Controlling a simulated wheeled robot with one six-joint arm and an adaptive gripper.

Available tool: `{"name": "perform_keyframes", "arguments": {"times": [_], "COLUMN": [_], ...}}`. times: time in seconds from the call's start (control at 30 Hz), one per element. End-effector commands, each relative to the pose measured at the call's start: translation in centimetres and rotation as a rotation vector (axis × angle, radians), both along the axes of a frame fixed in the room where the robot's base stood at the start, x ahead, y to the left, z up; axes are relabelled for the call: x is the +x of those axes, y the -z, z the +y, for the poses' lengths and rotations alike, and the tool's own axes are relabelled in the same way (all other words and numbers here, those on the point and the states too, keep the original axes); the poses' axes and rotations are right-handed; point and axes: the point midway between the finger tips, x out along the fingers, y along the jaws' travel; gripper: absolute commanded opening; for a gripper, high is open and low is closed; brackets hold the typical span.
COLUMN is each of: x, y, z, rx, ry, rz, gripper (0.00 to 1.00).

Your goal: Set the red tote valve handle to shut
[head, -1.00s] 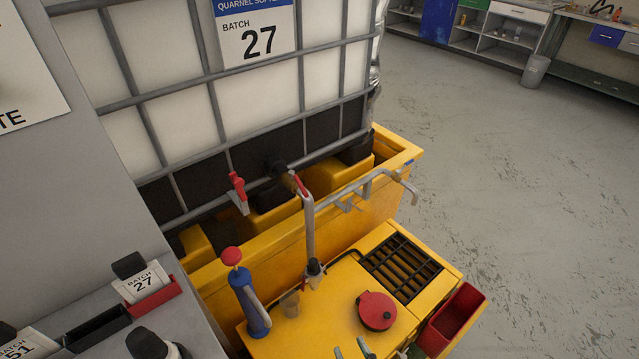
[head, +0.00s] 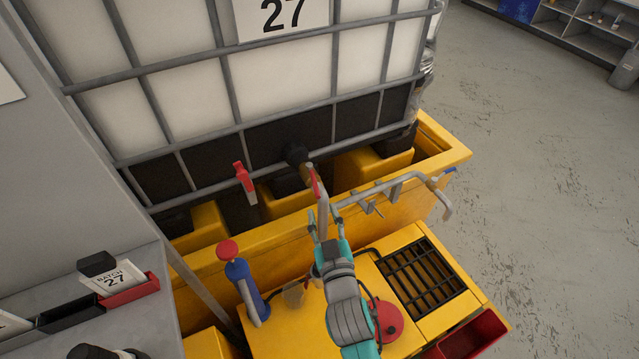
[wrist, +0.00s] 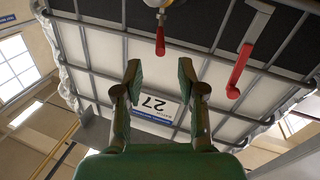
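The red valve handle (head: 315,182) sits on the brass-coloured valve (head: 307,177) at the tote's (head: 275,85) black outlet. In the wrist view the red handle (wrist: 160,41) lies along the picture's vertical, just beyond and between my fingertips, apart from them. My gripper (head: 326,214) is below and in front of the handle in the head view. In the wrist view my gripper (wrist: 160,70) is open, with nothing between its fingers. Its body hides part of the yellow deck.
A second red handle (head: 242,177) on a grey bracket hangs left of the valve; it also shows in the wrist view (wrist: 238,72). A grey pipe (head: 380,187) with hooks runs right of the valve. A blue pump with red knob (head: 228,249) and red round lid (head: 388,322) stand below.

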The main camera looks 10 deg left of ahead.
Motion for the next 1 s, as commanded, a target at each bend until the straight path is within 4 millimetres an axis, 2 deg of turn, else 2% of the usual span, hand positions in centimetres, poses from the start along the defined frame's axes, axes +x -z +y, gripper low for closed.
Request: {"name": "perform_keyframes", "arguments": {"times": [0.3, 0.5, 0.7, 1.0], "x": [5.0, 7.4, 8.5, 8.6], "y": [-0.1, 0.0, 0.0, 0.0], "z": [1.7, 2.5, 2.9, 2.9], "rx": [0.0, -0.001, -0.001, -0.001], "ry": [0.001, 0.001, 0.001, 0.001], "rz": [-0.001, -0.001, 0.0, -0.001], "gripper": [0.4, 0.4, 0.4, 0.4]}}
